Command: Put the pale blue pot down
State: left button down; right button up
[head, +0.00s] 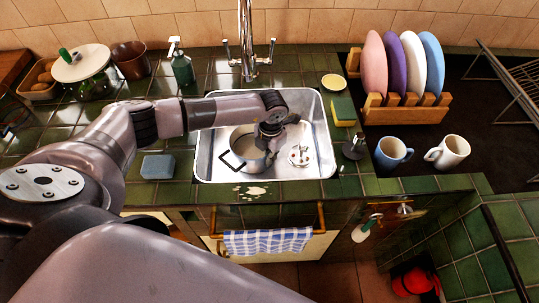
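A pale pot (241,141), greyish rather than clearly blue here, is in the steel sink (209,162). A dark angular handle loop shows at its left front. My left arm reaches across from the left, and my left gripper (267,146) points down at the pot's right rim, overlapping it. The fingertips are small and partly hidden against the pot, so I cannot tell if they are closed on the rim. I also cannot tell whether the pot rests on the sink floor. My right gripper is not in view.
A small patterned dish (299,155) lies in the sink, right of the pot. The faucet (246,45) stands behind. A blue sponge (158,167) is left of the sink. Two mugs (392,154) and a plate rack (405,112) stand at right. Green tile is bare in front of the sponge.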

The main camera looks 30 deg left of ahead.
pick_arm(q)
jog(key=shift+f, duration=0.15)
jog(key=c, duration=1.8)
grip_release()
jog(key=shift+r, duration=0.35)
notch_tip(320, 180, up, 12)
jog(key=shift+d+f+b, duration=0.15)
jog(key=shift+d+b, duration=0.05)
jog(key=shift+b, duration=0.25)
